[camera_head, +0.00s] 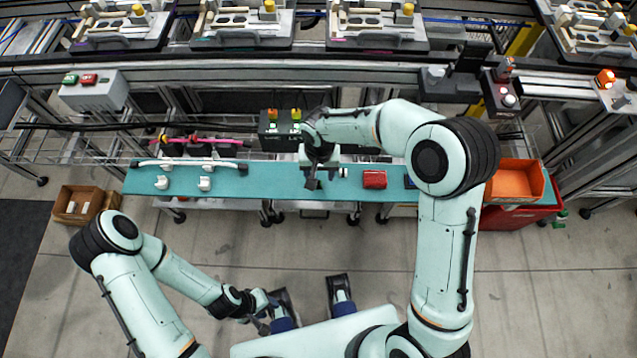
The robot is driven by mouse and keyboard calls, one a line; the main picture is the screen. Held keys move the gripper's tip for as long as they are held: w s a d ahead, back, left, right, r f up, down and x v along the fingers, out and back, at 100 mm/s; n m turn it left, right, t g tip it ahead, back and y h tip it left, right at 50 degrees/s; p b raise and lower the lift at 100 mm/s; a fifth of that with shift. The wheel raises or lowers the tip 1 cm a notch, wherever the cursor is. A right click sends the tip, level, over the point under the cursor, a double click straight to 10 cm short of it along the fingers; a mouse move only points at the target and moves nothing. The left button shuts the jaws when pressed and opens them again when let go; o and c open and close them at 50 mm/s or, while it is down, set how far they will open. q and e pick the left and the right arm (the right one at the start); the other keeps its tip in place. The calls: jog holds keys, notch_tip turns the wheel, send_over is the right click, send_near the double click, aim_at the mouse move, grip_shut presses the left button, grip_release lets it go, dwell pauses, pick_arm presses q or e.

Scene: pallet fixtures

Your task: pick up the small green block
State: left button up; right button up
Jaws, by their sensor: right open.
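I cannot make out a small green block for certain on the long teal table (240,183); one could be hidden by my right arm or blend with the surface. My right gripper (313,184) is open and points down over the middle of the table; it is too small to see anything between its fingers. My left gripper (264,312) is low at the front, well away from the table, and its fingers are too unclear to read.
A red block (375,179) lies right of my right gripper. Small white parts (204,183) lie on the table's left. An orange bin (516,182) stands at the right end. A brown box (78,203) is on the floor at left. Fixture racks (245,40) line the back.

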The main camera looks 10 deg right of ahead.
aim_at(318, 185)
notch_tip(318, 185, down, 5)
jog(key=shift+a+f, duration=0.1)
jog(key=shift+a, duration=0.05)
grip_shut()
pick_arm(q)
jog(key=shift+f, duration=0.15)
